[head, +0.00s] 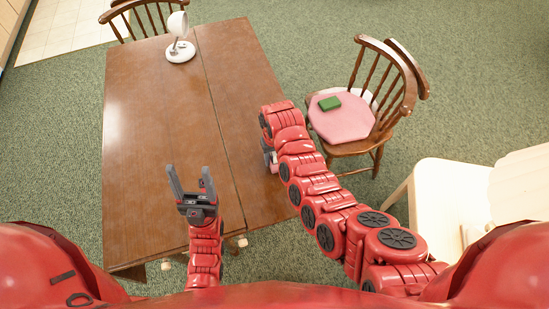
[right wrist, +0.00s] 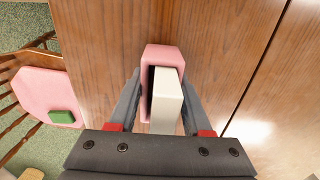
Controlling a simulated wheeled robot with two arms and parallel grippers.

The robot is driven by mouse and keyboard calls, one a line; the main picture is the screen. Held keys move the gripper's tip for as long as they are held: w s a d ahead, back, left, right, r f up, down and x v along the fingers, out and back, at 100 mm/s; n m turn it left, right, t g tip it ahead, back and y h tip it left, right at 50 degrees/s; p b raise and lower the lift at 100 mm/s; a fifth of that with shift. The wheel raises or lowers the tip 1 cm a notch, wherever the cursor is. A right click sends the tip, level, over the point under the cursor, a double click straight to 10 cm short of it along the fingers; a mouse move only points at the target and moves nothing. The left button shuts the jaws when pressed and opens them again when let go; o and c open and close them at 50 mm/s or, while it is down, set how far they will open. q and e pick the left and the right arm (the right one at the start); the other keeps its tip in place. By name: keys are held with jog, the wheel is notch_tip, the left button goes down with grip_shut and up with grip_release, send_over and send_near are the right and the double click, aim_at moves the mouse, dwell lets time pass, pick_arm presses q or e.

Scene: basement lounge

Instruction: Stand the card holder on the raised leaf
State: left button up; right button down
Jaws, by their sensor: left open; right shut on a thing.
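The card holder (right wrist: 163,54) is pink with a white block in it, seen from above in the right wrist view. My right gripper (right wrist: 161,88) is shut on it, one finger along each side. Holder and gripper are over the table's right leaf (head: 233,80), beyond the seam, which lies level with the tabletop (head: 150,120). I cannot tell whether the holder touches the wood. In the head view my right arm hides most of the holder; a bit of pink (head: 273,166) shows. My left gripper (head: 189,181) is open and empty above the main tabletop's near part.
A white lamp (head: 180,48) stands at the table's far end. Right of the leaf is a wooden chair with a pink cushion (head: 342,118) and a green book (head: 329,103). A cream chair (head: 450,195) is at the near right. Most of the tabletop is clear.

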jog(key=shift+f, duration=0.55)
jog(key=shift+w+f, duration=0.1)
jog(key=shift+f, duration=0.2)
jog(key=shift+c, duration=1.7)
grip_release()
jog(key=shift+r, duration=0.15)
jog(key=shift+r, duration=0.1)
